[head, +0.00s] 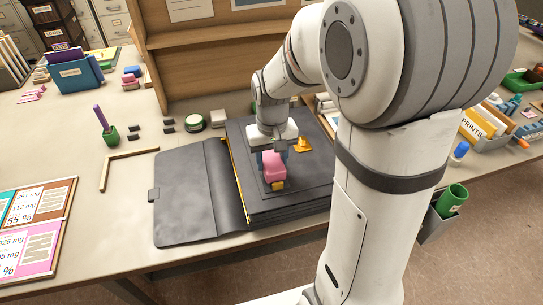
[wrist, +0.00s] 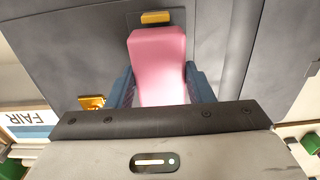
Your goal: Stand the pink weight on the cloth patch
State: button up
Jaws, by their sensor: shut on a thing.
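The pink weight (head: 274,171) is a block held between the blue fingers of my gripper (head: 273,158), over the dark grey open album. In the wrist view the pink weight (wrist: 158,65) stands out between the two blue fingers (wrist: 160,88), one on each side. I cannot tell whether its lower end touches the surface below. A dark grey panel (head: 305,172) lies on the album's right-hand side; I cannot tell for sure whether this is the cloth patch. My gripper and the weight hide part of it.
A small yellow piece (head: 278,186) lies just in front of the weight, and a yellow object (head: 303,144) sits to its right. The album's cover (head: 195,195) lies open at left. A green cup (head: 110,136) and an L-shaped wooden strip (head: 106,170) are further left.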

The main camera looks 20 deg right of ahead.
jog(key=shift+f+b, duration=0.5)
jog(key=shift+f, duration=0.25)
dwell(0.4)
jog(key=o, duration=1.2)
jog(key=shift+c, duration=0.2)
jog(key=shift+r, duration=0.1)
notch_tip(320, 180, up, 7)
jog(key=shift+r, duration=0.35)
